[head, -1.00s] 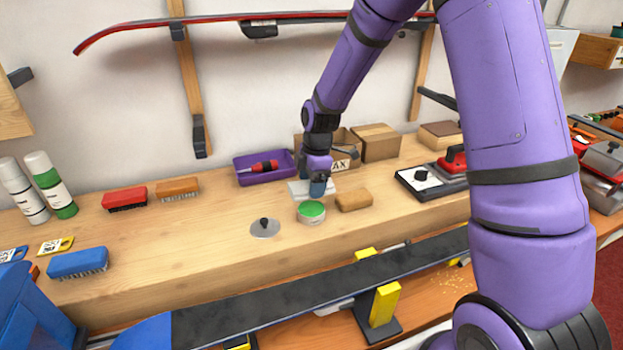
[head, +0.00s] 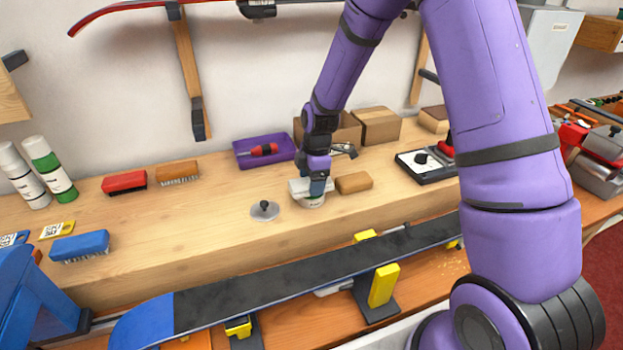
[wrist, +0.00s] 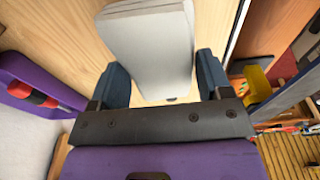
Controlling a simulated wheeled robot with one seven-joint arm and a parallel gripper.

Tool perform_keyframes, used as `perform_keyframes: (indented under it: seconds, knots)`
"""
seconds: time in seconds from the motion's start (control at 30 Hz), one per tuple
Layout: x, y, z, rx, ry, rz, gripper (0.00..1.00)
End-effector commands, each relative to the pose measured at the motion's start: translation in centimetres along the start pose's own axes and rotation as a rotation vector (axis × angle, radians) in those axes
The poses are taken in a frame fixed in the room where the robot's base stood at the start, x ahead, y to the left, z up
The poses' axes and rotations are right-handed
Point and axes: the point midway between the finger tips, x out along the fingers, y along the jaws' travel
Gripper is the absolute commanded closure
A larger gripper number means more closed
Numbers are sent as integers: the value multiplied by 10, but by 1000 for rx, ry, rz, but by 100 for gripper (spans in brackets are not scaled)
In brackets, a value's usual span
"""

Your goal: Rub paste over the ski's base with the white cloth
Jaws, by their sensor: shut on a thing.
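The white cloth (wrist: 150,45) is a folded pad held between the two blue fingers of my gripper (wrist: 163,85) in the wrist view. In the head view my gripper (head: 318,185) is over the paste tin (head: 311,201), with the cloth (head: 297,187) at the tin's top. The cloth and gripper hide the tin's green top, and I cannot tell whether the cloth touches the paste. A round grey lid (head: 264,210) with a black knob lies left of the tin. The ski (head: 300,283) lies base up, dark with a blue end, along the front of the bench.
A tan block (head: 353,182) lies just right of the tin. A purple tray (head: 250,160) with a red-handled tool and cardboard boxes (head: 377,126) stand behind. Brushes and bottles are at left. Yellow-jawed supports (head: 383,286) hold the ski. The bench between the blue brush and lid is clear.

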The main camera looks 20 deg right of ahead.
Motion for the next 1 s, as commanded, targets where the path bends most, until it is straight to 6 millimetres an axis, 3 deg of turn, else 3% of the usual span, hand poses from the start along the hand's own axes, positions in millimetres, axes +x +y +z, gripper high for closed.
perform_keyframes:
  seconds: [1.0]
  knots:
    - [6,0,1,0,0,-1,47]
